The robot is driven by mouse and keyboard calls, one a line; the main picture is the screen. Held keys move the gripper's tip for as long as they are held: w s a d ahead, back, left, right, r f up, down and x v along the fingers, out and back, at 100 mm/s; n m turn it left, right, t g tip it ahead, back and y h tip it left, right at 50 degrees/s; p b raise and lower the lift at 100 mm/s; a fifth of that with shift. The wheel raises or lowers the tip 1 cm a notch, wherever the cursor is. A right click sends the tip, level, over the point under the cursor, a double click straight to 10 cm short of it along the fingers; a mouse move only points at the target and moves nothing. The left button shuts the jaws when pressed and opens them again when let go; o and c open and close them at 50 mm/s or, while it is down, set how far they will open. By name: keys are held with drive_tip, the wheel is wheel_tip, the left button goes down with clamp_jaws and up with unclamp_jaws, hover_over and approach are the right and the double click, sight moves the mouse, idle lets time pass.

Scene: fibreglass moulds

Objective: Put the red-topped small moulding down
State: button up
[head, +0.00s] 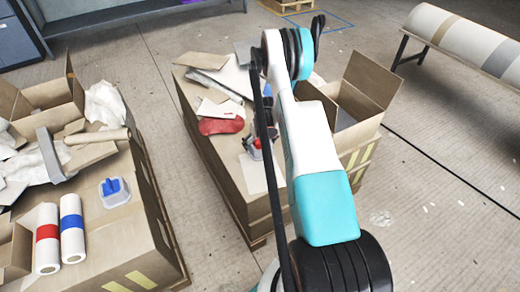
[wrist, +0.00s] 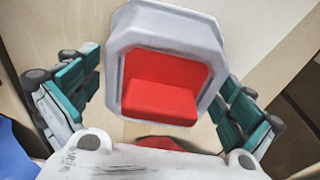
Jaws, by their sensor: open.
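The red-topped small moulding (wrist: 208,72) is a pale grey-white octagonal rim around a red stepped middle. It fills the upper middle of the wrist view. In the head view it is small, on the middle crate top, with its red part (head: 257,143) partly hidden by my arm. My gripper (wrist: 160,80) is open, with one teal finger on each side of the moulding. Whether either finger touches its sides I cannot tell. In the head view my gripper (head: 264,126) is mostly hidden behind my arm.
A red flat piece (head: 220,126) and pale sheets lie on the middle crate top (head: 230,177). An open cardboard box (head: 375,82) stands at its right. The left crate holds a blue-topped moulding (head: 114,191), banded rolls (head: 72,228) and scrap. Floor lies between the crates.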

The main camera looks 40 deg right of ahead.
drive_tip(key=shift+r, duration=0.1)
drive_tip(key=shift+c, duration=0.2)
drive_tip(key=c, duration=1.2)
drive_tip(key=shift+r, duration=0.1)
drive_tip(key=shift+c, duration=0.2)
